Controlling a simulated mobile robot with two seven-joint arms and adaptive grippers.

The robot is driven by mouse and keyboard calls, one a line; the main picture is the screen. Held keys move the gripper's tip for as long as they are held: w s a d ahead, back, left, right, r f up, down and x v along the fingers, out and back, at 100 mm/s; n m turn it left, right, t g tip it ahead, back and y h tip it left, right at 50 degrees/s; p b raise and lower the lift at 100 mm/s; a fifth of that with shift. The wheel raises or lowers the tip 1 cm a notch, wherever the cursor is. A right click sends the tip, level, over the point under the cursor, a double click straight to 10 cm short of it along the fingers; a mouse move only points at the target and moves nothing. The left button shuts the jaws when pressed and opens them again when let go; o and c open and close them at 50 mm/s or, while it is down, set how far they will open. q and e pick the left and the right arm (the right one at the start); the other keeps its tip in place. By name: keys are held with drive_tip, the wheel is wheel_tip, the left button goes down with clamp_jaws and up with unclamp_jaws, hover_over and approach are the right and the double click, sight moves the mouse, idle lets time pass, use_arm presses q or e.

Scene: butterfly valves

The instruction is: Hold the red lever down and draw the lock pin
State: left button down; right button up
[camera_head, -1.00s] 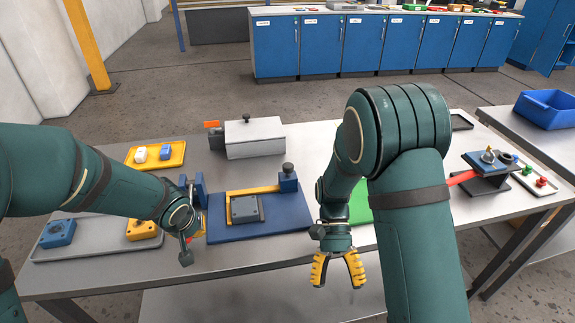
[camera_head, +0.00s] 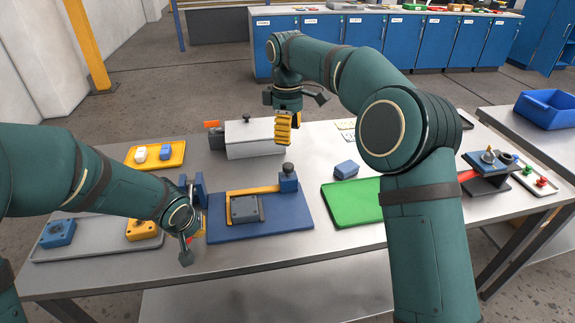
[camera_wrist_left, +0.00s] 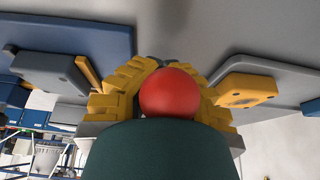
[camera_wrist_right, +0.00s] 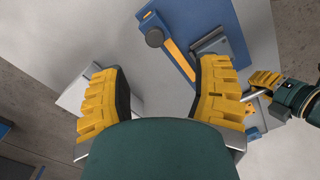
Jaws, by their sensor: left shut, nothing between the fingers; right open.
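The clamp fixture has a blue base plate (camera_head: 260,225), a yellow bar (camera_head: 252,190) and a grey block (camera_head: 245,209). A blue block at the bar's right end carries a dark round knob (camera_head: 287,168), which looks like the lock pin's head. The red lever's ball (camera_wrist_left: 170,93) shows in the left wrist view, in front of my left gripper's fingers. My left gripper (camera_head: 200,224) is shut at the fixture's left side, mostly behind its wrist; contact with the ball is unclear. My right gripper (camera_head: 284,139) is open and empty, pointing down above and behind the knob.
A grey box (camera_head: 255,139) with a knobbed lid stands behind the fixture. A green mat (camera_head: 350,202) and a small blue block (camera_head: 346,169) lie to the right. A yellow tray (camera_head: 156,154) and a grey tray (camera_head: 85,247) are at left. A stand with a red bar (camera_head: 467,176) is at right.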

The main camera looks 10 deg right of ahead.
sight(287, 165)
drive_tip(key=f, duration=1.1)
drive_tip(key=shift+w+f, duration=0.2)
drive_tip(key=shift+w, duration=0.15)
clamp_jaws()
